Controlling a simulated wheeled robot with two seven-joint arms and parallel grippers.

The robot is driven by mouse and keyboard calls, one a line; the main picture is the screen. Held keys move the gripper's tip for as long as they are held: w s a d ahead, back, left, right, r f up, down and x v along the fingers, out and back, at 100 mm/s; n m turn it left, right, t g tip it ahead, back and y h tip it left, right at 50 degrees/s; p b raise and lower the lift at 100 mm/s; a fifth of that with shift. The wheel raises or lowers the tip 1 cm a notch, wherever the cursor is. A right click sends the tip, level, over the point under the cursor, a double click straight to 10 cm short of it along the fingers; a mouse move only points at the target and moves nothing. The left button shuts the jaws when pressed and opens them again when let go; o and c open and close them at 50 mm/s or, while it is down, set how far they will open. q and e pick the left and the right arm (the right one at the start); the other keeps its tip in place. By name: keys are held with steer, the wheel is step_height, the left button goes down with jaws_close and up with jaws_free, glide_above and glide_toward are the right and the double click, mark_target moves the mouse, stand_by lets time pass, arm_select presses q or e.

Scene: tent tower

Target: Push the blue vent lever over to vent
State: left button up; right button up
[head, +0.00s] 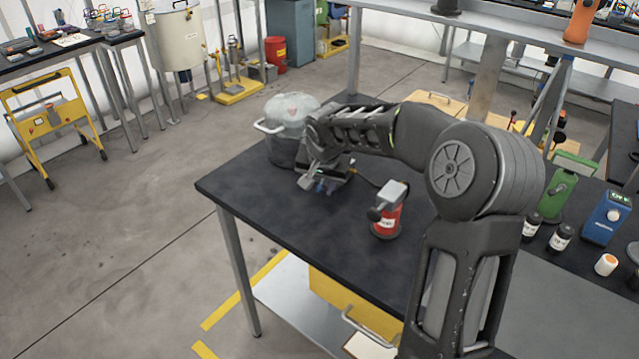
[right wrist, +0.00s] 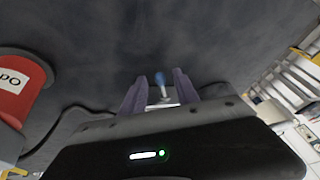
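The blue vent lever (right wrist: 160,79) shows in the right wrist view as a small blue knob on a pale stem. It lies between the two fingers of my right gripper (right wrist: 157,88), with a visible gap on both sides. A small patch of blue also shows at the right gripper (head: 322,184) in the head view, low over the dark table. The gripper and arm hide most of what the lever is mounted on. My right gripper is open around the lever. My left gripper is not in view.
A grey pot with a pale domed lid (head: 291,108) stands just left of my right arm. A green device (head: 557,193) and a blue device (head: 606,218) stand to the right.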

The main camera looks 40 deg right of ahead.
steer(key=shift+c, duration=0.5)
jaws_close()
steer(key=shift+s+d+n+y+p, duration=0.2)
steer(key=shift+d+n+y, duration=0.05)
steer(key=shift+n, duration=0.35)
steer(key=shift+s+d+n+y+p, duration=0.15)
steer(key=shift+d+n+y, duration=0.1)
steer(key=shift+n, duration=0.35)
steer(key=shift+o, duration=0.5)
jaws_free()
steer(key=shift+r, duration=0.1)
